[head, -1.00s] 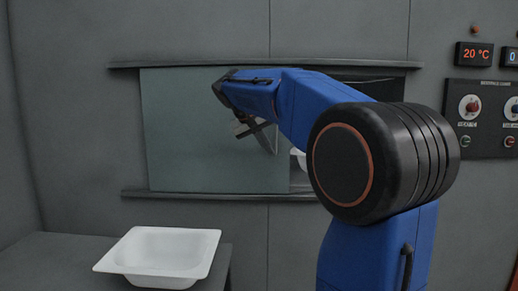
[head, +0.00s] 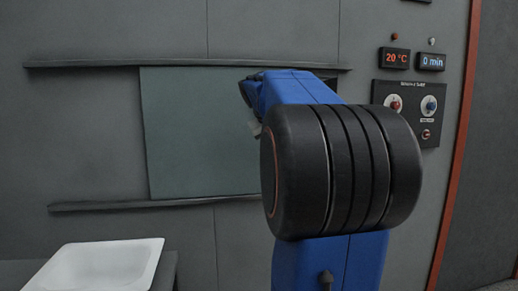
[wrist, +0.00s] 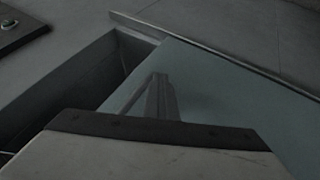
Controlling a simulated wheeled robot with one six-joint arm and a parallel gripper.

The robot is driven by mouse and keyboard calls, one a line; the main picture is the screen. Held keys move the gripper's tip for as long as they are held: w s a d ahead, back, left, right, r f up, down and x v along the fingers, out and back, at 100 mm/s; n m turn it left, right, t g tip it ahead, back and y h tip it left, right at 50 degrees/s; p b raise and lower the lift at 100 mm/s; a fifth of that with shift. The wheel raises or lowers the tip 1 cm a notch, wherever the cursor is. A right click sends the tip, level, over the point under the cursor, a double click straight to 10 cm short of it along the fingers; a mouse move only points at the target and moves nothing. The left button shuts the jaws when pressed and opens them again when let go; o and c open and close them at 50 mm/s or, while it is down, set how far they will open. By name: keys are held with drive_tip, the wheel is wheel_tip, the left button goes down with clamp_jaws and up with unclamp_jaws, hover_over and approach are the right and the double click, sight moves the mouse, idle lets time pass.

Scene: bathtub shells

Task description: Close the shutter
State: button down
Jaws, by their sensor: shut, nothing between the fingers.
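The shutter (head: 195,135) is a flat grey-green panel between two horizontal rails on the wall. Its left edge stands well in from the rails' left ends, and its right part is hidden behind my arm. In the wrist view the shutter (wrist: 225,95) fills the right side, with the dark opening (wrist: 75,80) uncovered to its left. My gripper (head: 256,128) is at the shutter's right part, mostly hidden by my arm. It is shut and holds nothing. In the wrist view a narrow upright piece stands against the panel just beyond my gripper (wrist: 150,135); contact is unclear.
The upper rail (head: 180,65) and lower rail (head: 150,204) stick out from the wall. A white tub shell (head: 95,265) sits at the lower left. A control panel (head: 411,110) with knobs is on the wall to the right, beneath two displays.

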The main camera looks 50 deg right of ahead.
drive_tip(key=s+d, duration=1.2)
drive_tip(key=d, duration=0.4)
drive_tip(key=shift+d, duration=0.3)
drive_tip(key=shift+s, duration=0.1)
